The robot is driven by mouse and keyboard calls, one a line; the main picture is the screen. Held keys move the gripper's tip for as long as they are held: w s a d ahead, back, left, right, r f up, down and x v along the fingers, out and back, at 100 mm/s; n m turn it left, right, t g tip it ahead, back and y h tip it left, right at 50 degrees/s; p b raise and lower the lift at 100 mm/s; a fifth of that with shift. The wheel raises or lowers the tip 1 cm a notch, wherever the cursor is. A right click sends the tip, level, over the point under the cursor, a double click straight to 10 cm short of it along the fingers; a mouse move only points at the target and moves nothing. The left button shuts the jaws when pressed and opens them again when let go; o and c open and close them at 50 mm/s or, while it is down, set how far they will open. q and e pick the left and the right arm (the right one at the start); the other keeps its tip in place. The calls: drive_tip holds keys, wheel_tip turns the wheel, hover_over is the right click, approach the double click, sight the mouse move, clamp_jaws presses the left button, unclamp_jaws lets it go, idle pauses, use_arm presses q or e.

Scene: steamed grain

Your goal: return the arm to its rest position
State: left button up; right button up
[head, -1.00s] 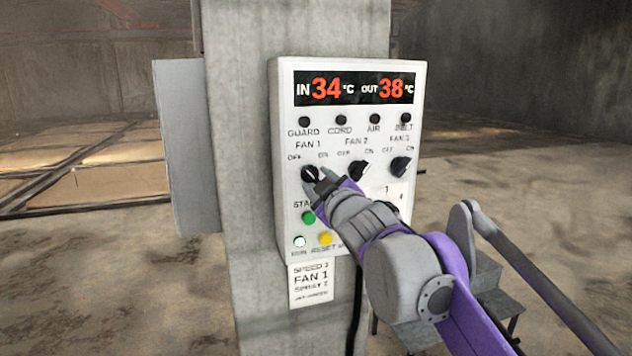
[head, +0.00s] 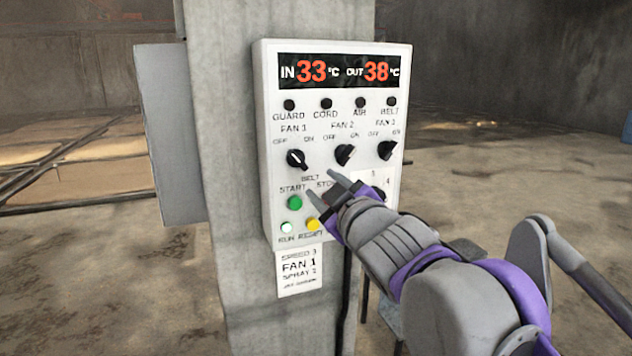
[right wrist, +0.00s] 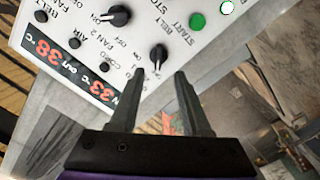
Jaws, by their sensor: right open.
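My right arm comes in from the lower right in the head view. Its right gripper (head: 322,183) is open and empty, in front of the lower middle of the white control panel (head: 270,150). The fingers are below and right of the black FAN 1 knob (head: 297,160) and appear apart from it. The gripper and wrist hide part of the panel's lower right. In the right wrist view, the two open fingertips (right wrist: 160,73) show with the FAN 1 knob (right wrist: 158,55) beyond them. My left gripper is not in view.
The panel is on a concrete column (head: 228,190), with a grey side plate (head: 170,130) at left. The display (head: 340,71) reads IN 33, OUT 38. The green START button (head: 295,202) and yellow RESET button (head: 313,224) are near the gripper. Open floor lies right.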

drive_tip(key=s+d+f+m+g+h, duration=0.1)
drive_tip(key=s+d+f+m+h, duration=0.1)
drive_tip(key=d+f, duration=0.35)
drive_tip(key=s+d+f+m+g+h, duration=0.1)
drive_tip(key=d+f+m+h, duration=0.1)
drive_tip(key=f, duration=0.6)
drive_tip(key=s+d+f+m+g, duration=0.2)
drive_tip(key=s+f, duration=0.5)
drive_tip(key=f, duration=0.4)
drive_tip(key=s+d+f+m+g, duration=0.2)
drive_tip(key=s+f+m+g, duration=0.1)
drive_tip(key=s+f, duration=0.5)
drive_tip(key=s+d+f+m+g+h, duration=0.1)
drive_tip(key=s+f+g, duration=0.3)
drive_tip(key=f, duration=0.9)
drive_tip(key=s+d+m, duration=0.1)
drive_tip(key=s, duration=0.2)
drive_tip(key=shift+s+f, duration=0.3)
drive_tip(key=shift+f, duration=0.05)
drive_tip(key=shift+d, duration=0.1)
